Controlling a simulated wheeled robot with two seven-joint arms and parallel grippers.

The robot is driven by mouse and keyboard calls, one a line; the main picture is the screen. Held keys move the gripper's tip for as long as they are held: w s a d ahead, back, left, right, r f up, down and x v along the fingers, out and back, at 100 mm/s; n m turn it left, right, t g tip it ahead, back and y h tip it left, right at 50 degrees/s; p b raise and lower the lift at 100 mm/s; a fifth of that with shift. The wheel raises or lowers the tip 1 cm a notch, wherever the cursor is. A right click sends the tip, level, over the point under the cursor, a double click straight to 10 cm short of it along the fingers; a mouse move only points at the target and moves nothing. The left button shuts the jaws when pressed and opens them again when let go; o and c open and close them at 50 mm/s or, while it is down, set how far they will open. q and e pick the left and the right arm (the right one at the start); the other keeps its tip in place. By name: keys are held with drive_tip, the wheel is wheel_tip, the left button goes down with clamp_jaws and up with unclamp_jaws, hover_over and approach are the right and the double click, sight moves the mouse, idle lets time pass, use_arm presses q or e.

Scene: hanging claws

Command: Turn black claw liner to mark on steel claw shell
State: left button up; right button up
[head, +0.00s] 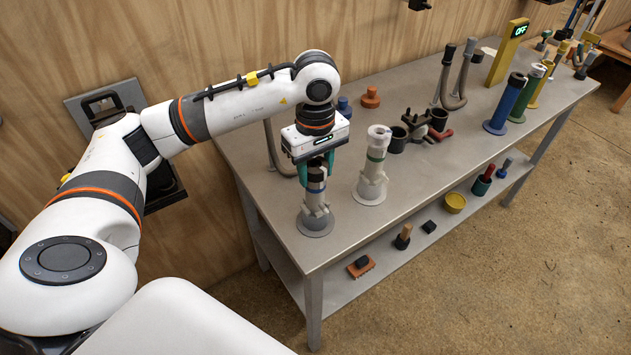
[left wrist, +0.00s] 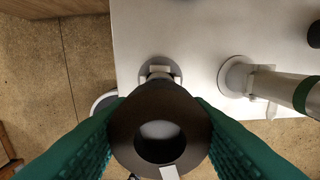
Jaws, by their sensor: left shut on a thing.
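The steel claw shell (head: 316,199) stands upright on a round grey base near the table's front left corner. The black claw liner (head: 317,172) sits at its top. My left gripper (head: 317,165) comes down from above with green fingers on both sides of the liner and is shut on it. My right gripper is out of view.
A white claw with a green band (head: 371,178) stands close to the right. Black cups (head: 396,140), bent grey tubes (head: 457,80) and coloured claws (head: 505,104) stand farther along the table (head: 290,225). A yellow post (head: 507,50) reads OFF. A lower shelf holds small items.

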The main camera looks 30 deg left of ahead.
use_arm(q)
drive_tip(key=shift+m+b, duration=0.55)
drive_tip(key=shift+m, duration=0.25)
drive_tip(key=shift+m+b, duration=0.4)
drive_tip(key=shift+m, duration=0.1)
drive_tip(key=o, duration=1.4)
drive_tip(key=shift+c, duration=0.2)
drive_tip(key=shift+r, duration=0.15)
drive_tip(key=shift+c, duration=0.4)
drive_tip(key=shift+r+p, duration=1.05)
drive_tip(key=shift+r, duration=0.8)
